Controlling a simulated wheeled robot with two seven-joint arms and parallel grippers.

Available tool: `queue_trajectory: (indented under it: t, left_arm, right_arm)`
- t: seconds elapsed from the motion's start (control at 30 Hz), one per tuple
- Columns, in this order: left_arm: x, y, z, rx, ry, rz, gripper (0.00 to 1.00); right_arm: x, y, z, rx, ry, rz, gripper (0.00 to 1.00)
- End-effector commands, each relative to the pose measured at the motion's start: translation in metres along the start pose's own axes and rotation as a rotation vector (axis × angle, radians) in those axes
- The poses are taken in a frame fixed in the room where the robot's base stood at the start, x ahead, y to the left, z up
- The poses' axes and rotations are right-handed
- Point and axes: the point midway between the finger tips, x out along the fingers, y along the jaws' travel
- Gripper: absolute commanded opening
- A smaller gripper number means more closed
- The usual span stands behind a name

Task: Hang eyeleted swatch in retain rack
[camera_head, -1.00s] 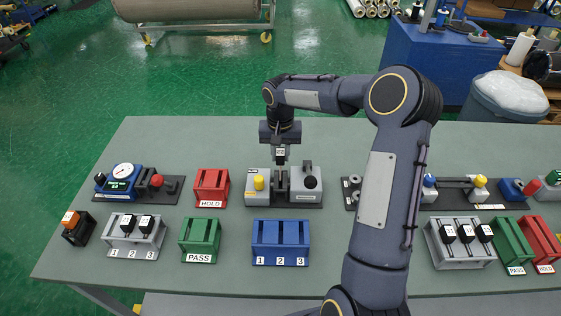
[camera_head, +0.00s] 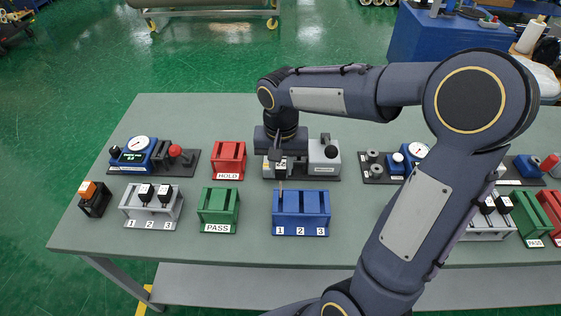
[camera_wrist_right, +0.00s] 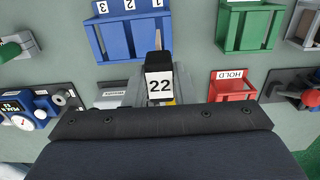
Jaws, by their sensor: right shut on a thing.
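My right gripper (camera_head: 281,157) is shut on a swatch with a dark head and a white label (camera_head: 281,173). In the right wrist view the label (camera_wrist_right: 159,86) reads 22, and a thin pale strip (camera_wrist_right: 158,38) extends beyond the head. My gripper holds it near the rear edge of the blue rack (camera_head: 301,224), which has slots marked 1, 2 and 3; it also shows in the right wrist view (camera_wrist_right: 122,38). Whether the strip touches the rack I cannot tell. The fingertips are mostly hidden. My left gripper is not in view.
A green PASS rack (camera_head: 219,212) and a red HOLD rack (camera_head: 229,160) stand left of the blue rack. A grey rack (camera_head: 150,212) holds labelled dark-headed pieces. A grey device (camera_head: 324,156) stands behind my gripper. My right arm covers part of the table's right side.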

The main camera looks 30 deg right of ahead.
Motion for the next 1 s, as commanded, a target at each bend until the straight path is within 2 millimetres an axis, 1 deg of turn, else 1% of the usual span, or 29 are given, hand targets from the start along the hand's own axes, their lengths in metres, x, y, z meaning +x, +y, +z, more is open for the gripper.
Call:
queue_trajectory:
  t: [0.1,0.27,0.73,0.87,1.0]
  left_arm:
    - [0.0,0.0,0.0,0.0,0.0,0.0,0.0]
    - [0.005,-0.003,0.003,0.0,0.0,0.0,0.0]
    - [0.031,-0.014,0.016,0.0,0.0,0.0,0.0]
    - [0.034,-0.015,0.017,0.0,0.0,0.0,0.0]
    - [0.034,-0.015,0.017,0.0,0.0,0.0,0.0]
  right_arm:
    - [0.0,0.0,0.0,0.0,0.0,0.0,0.01]
    - [0.008,0.0,0.0,0.0,-0.001,0.0,0.01]
    - [0.047,0.0,0.0,-0.001,-0.001,0.0,0.01]
    - [0.051,0.0,0.0,-0.001,-0.001,0.0,0.01]
    - [0.051,0.0,0.0,-0.001,0.0,0.0,0.01]
